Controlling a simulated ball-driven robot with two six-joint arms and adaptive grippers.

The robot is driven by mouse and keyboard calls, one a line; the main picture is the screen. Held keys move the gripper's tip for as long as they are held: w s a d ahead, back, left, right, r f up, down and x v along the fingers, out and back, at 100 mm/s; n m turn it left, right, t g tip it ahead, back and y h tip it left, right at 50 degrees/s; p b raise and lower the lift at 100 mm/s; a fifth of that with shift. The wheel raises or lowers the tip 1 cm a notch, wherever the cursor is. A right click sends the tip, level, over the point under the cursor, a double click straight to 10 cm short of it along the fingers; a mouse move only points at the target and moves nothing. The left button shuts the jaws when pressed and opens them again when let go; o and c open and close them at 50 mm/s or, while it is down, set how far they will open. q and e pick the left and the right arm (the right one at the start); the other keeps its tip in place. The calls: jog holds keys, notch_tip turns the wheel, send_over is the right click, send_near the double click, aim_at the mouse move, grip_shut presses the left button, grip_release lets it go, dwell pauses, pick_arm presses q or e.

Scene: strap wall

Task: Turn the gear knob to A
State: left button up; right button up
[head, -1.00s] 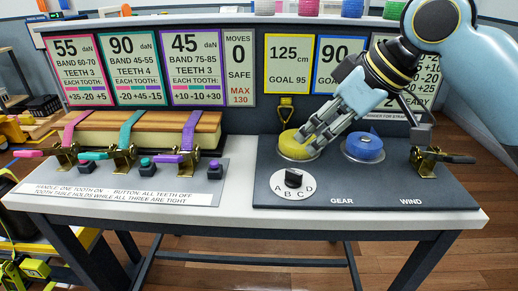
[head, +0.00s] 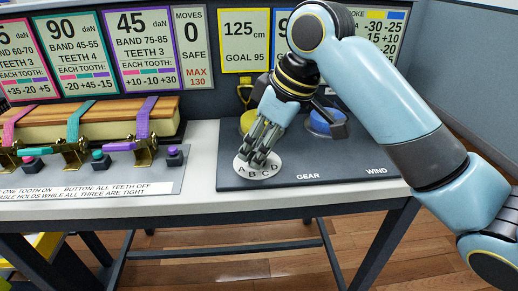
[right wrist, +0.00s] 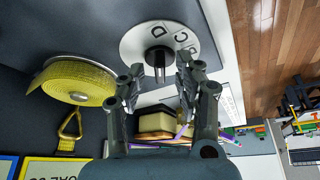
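The gear dial is a white disc (head: 243,168) lettered A, B, C, D on the dark panel above the word GEAR. My right gripper (head: 257,160) reaches down over it, and its fingers hide the knob in the head view. In the right wrist view the black gear knob (right wrist: 158,55) stands on the white disc (right wrist: 132,42), with D and C readable beside it. My right gripper (right wrist: 160,72) is open there, with one finger on each side and the knob at the gap between the tips. Contact and the knob's setting cannot be told.
A yellow strap reel (right wrist: 80,80) is close beside the dial, with a blue reel (head: 326,122) to its right. Strapped wooden boards (head: 110,108) with brass ratchets stand at the left. Sign boards line the wall behind. The panel's front right is clear.

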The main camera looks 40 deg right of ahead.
grip_shut()
dwell(0.4)
